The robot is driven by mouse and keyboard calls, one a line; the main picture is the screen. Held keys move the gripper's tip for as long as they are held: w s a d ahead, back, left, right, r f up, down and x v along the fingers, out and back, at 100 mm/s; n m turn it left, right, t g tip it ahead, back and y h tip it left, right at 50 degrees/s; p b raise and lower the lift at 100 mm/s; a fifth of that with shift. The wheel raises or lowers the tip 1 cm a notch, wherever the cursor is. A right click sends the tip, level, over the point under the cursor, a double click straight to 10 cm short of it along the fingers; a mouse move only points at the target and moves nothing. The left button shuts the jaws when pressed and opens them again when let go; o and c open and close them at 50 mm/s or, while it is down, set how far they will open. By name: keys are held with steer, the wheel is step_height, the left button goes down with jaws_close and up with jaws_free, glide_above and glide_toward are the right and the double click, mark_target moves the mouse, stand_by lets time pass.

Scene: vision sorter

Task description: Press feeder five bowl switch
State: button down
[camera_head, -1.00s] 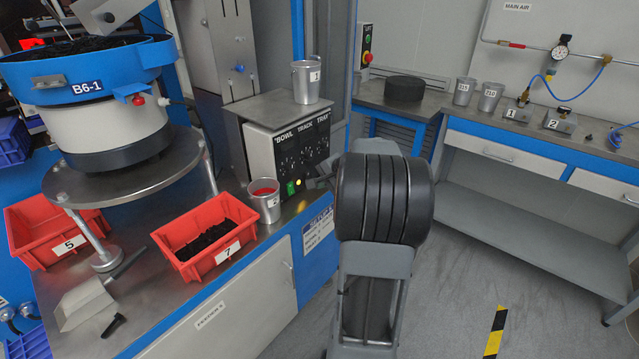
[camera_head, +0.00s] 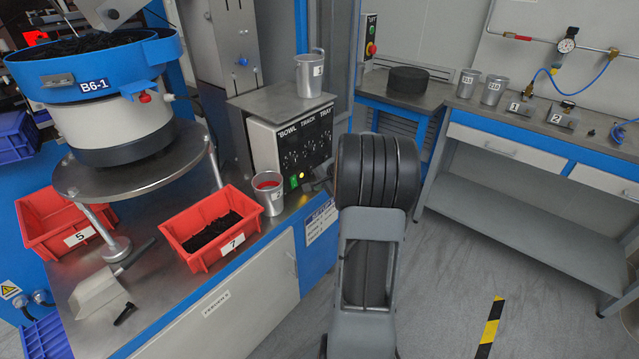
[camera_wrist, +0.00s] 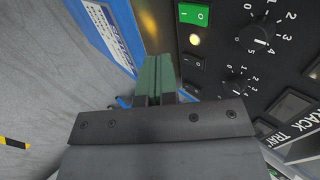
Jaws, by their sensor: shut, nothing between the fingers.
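The feeder control box (camera_head: 262,148) is a dark panel labelled BOWL, TRACK and TRAY, with several dials, on the blue bench. At its lower left are a lit green rocker switch (camera_head: 293,182) and a yellow lamp (camera_head: 302,175). In the wrist view the green switch (camera_wrist: 195,14) is marked 1 and 0, with the glowing lamp (camera_wrist: 194,40) beside it. My gripper (camera_wrist: 158,62) is shut and empty, its green fingertips just in front of the panel near the lamp. I cannot tell whether they touch it. In the head view my arm mostly hides the gripper.
A metal cup with red contents (camera_head: 269,204) stands left of my gripper, beside red bin 7 (camera_head: 190,252) and bin 5 (camera_head: 35,205). Another metal cup (camera_head: 309,90) stands on the box. Bowl feeder B6-1 (camera_head: 75,92) is at the left. Open floor (camera_head: 440,290) lies at right.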

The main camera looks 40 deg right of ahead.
mark_target(295, 187)
steer(key=x, duration=0.5)
steer(key=w+r+x, duration=0.1)
steer(key=x, duration=0.2)
steer(key=shift+w+a, duration=0.1)
steer(key=shift+a, duration=0.05)
steer(key=shift+w+a+f, duration=0.15)
steer(key=shift+w, duration=0.75)
steer(key=shift+w+f+b, duration=0.1)
steer(key=shift+f+b, duration=0.3)
steer(key=shift+b, duration=0.75)
steer(key=shift+r+t, duration=0.2)
steer(key=shift+t, duration=0.1)
steer(key=shift+r, duration=0.15)
steer(key=shift+w+r, duration=0.1)
